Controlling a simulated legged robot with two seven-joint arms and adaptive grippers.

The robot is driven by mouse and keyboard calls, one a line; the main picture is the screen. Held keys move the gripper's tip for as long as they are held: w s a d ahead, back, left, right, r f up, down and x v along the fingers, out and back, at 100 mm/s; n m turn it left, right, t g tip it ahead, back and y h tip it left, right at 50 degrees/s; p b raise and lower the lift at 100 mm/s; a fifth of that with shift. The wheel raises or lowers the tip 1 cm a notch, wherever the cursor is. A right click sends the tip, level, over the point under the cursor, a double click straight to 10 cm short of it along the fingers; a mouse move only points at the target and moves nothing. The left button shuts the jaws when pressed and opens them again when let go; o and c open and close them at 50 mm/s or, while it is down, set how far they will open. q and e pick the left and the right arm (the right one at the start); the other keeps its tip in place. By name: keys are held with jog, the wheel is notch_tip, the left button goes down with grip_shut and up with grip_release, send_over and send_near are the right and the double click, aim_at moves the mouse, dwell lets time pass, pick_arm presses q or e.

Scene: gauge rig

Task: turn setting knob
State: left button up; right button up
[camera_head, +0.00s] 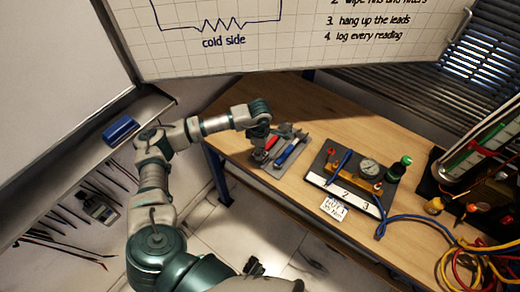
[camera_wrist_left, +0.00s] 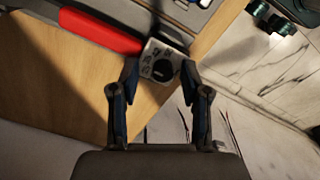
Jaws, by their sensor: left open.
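In the head view my left gripper (camera_head: 261,148) points down over the near left corner of a grey tool mat (camera_head: 270,172). The device is mostly hidden there by the gripper.
A red-handled tool (camera_wrist_left: 100,30) lies close to my left finger, and a blue-handled tool (camera_head: 287,153) lies beside it on the mat. Coloured cables (camera_head: 470,262) lie at the far right.

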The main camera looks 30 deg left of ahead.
pick_arm(q)
notch_tip(320, 180, up, 12)
jog(key=shift+f, duration=0.2)
dwell(0.6)
